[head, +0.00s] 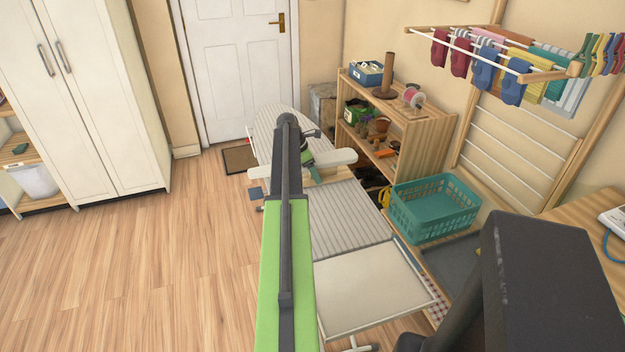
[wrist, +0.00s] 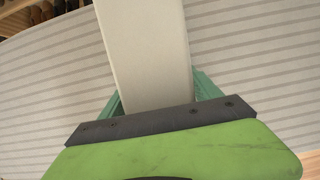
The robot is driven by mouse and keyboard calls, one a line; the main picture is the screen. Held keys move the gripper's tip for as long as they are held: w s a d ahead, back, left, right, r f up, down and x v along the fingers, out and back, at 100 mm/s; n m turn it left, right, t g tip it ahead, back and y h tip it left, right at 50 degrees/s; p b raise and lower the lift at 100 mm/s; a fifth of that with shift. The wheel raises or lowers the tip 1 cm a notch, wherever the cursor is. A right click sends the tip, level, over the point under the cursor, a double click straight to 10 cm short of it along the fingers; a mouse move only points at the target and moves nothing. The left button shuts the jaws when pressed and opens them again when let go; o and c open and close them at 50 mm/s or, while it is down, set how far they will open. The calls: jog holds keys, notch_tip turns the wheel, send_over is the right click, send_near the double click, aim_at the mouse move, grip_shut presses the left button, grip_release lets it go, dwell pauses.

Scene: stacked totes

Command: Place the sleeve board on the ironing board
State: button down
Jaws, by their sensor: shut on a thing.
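The sleeve board (head: 336,161) is a narrow, cream-coloured board. In the head view it lies crosswise over the middle of the ironing board (head: 347,220), which has a grey striped cover. My gripper (head: 308,157) is shut on the sleeve board, and my arm hides part of both boards. In the wrist view the sleeve board (wrist: 145,45) runs up from between the teal fingers of my gripper (wrist: 155,100), with the striped cover (wrist: 250,60) beneath it on both sides. I cannot tell whether the sleeve board touches the cover.
A cream panel (head: 370,290) forms the near end of the ironing board. To the right stand a wooden shelf (head: 425,130) with small items, a teal basket (head: 435,207) and a drying rack (head: 520,72) with laundry. The wooden floor (head: 130,260) at left is clear.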

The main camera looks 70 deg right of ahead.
jog(key=shift+f, duration=0.2)
jog(key=shift+c, duration=0.6)
grip_release()
jog(key=shift+r, duration=0.1)
jog(key=p+v, duration=1.1)
jog(key=v, duration=0.1)
jog(key=shift+s+r+p, duration=0.1)
jog(key=shift+r+p, duration=0.1)
jog(key=shift+p, duration=0.15)
jog(key=shift+f, duration=0.1)
